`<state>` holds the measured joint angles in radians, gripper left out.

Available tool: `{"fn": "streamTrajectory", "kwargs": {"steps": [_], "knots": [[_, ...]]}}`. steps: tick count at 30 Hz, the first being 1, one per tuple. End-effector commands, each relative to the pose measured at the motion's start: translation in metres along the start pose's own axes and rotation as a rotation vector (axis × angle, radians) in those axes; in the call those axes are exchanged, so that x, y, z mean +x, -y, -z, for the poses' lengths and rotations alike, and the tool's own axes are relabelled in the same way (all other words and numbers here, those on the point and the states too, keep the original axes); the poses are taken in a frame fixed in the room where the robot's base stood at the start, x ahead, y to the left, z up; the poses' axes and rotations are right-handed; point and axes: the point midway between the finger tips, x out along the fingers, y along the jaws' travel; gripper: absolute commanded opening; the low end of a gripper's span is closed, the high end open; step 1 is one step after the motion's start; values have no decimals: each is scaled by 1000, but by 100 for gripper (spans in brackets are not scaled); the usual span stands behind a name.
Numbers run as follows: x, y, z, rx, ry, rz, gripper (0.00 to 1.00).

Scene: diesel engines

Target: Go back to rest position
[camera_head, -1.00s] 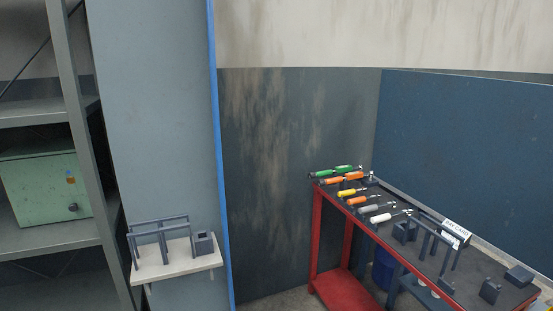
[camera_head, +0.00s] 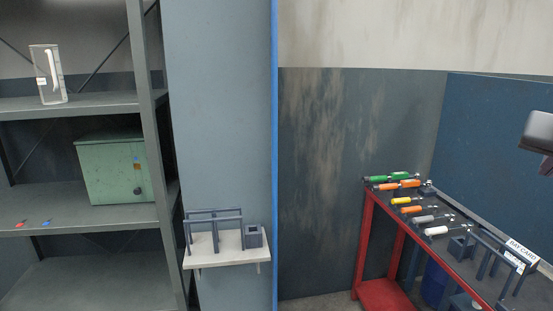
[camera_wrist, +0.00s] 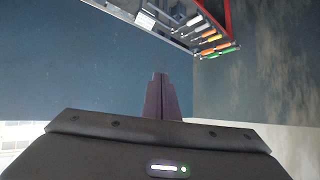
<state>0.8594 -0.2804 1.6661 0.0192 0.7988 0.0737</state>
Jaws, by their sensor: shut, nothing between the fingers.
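My gripper (camera_wrist: 161,80) is in the wrist view, its two dark fingers together with nothing between them. It points into open space, clear of the wall and the tool bench. In the head view a dark part of my arm shows at the right edge; the gripper's fingers are not seen there.
A red tool bench (camera_head: 384,293) with several coloured-handled tools stands at the right; it appears upside down in the wrist view (camera_wrist: 228,18). A small wall shelf (camera_head: 226,255) holds dark racks. Grey shelving (camera_head: 60,107) at left carries a green box (camera_head: 112,172) and a clear case (camera_head: 48,75).

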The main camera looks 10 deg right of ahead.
Motion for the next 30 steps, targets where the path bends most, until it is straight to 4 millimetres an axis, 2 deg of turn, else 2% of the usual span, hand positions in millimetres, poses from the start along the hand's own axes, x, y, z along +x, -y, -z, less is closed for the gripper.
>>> {"fn": "streamTrajectory", "kwargs": {"steps": [1,6,8,11,17,21,30], "knots": [[0,19,1,-8,-8,32,0],[-2,67,0,-20,-27,116,0],[-4,82,-7,-32,-20,141,0],[-8,102,-31,-64,8,177,0],[-22,140,-102,-162,98,248,0],[-36,162,-165,-250,172,306,0],[-69,186,-305,-462,321,427,0]]}}
